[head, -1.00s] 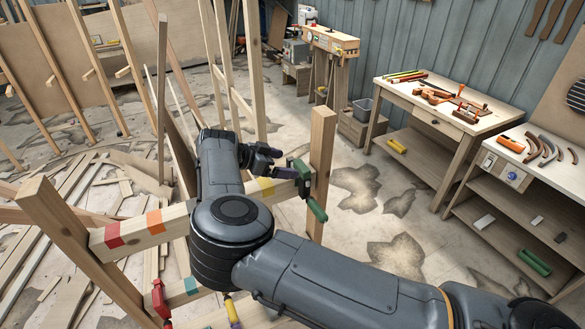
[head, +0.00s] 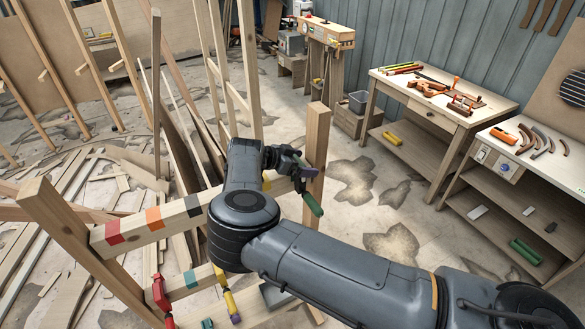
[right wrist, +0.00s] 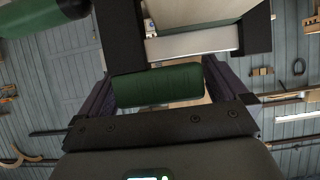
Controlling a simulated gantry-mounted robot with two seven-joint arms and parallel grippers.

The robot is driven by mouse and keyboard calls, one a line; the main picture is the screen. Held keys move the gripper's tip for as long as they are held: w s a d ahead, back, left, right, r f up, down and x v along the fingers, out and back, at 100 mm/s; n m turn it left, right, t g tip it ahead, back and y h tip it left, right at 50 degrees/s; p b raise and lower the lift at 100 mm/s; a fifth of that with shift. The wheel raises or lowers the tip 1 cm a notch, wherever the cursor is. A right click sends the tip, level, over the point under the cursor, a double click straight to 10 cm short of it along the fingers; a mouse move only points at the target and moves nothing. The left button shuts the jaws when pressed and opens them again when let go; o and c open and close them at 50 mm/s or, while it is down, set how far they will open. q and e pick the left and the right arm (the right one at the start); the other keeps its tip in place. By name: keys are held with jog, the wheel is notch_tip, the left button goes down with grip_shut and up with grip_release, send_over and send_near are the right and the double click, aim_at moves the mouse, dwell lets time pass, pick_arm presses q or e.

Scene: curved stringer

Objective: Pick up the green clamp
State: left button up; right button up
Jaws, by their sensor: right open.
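The green clamp sits on the wooden frame near the upright post; its long green handle (head: 312,204) hangs down beside the post in the head view. My right gripper (head: 291,163) is at the clamp's upper part and covers some of it. In the right wrist view a green clamp part (right wrist: 157,86) lies crosswise between the two open fingers, with the dark clamp body and a pale bar above it. The green handle (right wrist: 42,15) also shows at the upper left there. Whether the fingers touch the clamp cannot be told. My left gripper is not in view.
A red clamp (head: 160,292) and a yellow clamp (head: 227,294) are on the lower rail. The upper beam (head: 135,227) bears coloured bands. The wooden post (head: 318,150) stands close to my right gripper. A tool table (head: 393,92) is at the right; floor between is clear.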

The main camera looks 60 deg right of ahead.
jog(key=shift+r, duration=0.1)
jog(key=c, duration=1.1)
jog(key=shift+o, duration=0.2)
jog(key=shift+r, duration=0.15)
jog(key=shift+r, duration=0.95)
notch_tip(320, 180, up, 16)
jog(key=b, duration=0.1)
jog(key=shift+b, duration=0.35)
